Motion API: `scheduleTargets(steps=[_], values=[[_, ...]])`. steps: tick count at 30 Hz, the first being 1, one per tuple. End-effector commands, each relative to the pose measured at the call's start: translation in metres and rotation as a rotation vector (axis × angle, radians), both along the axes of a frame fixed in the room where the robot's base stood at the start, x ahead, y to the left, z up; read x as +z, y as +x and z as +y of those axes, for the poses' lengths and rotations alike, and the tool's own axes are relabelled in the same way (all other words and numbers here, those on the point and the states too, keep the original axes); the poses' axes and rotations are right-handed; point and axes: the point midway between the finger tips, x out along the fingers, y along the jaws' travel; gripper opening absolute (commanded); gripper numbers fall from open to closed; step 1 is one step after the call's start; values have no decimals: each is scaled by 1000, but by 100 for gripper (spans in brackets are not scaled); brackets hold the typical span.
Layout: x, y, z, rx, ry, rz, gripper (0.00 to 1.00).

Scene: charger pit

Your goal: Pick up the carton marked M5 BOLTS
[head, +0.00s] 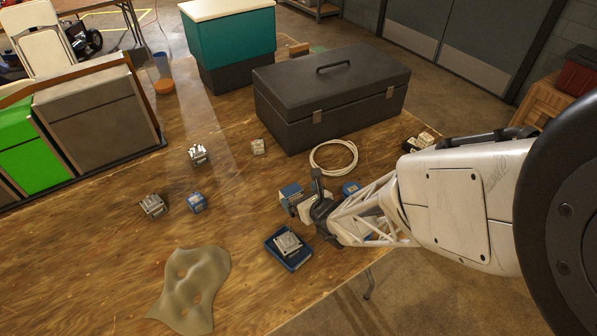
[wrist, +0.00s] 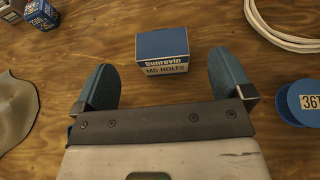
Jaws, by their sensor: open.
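The carton marked M5 BOLTS (wrist: 163,50) is a small box with a blue top and a pale lettered band. It stands on the wooden table, centred ahead of my gripper (wrist: 164,72) in the wrist view. My two blue fingers are spread wide, one on each side of the carton's near end, with bare wood showing between each finger and the box. My gripper is open and empty. In the head view, the blue-and-white carton (head: 290,194) shows just left of my gripper (head: 312,206), which partly hides it.
A blue spool (wrist: 301,102) lies right of my gripper, and a white cable coil (head: 333,157) lies behind. A blue tray (head: 273,241) holding a grey item sits in front. A dark toolbox (head: 290,135) stands at the back.

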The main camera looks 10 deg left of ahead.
Motion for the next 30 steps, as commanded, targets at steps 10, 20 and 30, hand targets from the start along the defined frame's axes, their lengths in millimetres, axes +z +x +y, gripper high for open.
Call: scheduleTargets(steps=[10,20,30], values=[[-7,0,0,-23,11,15,98],[-12,9,8,-23,10,16,98],[-17,18,17,-22,10,15,98]])
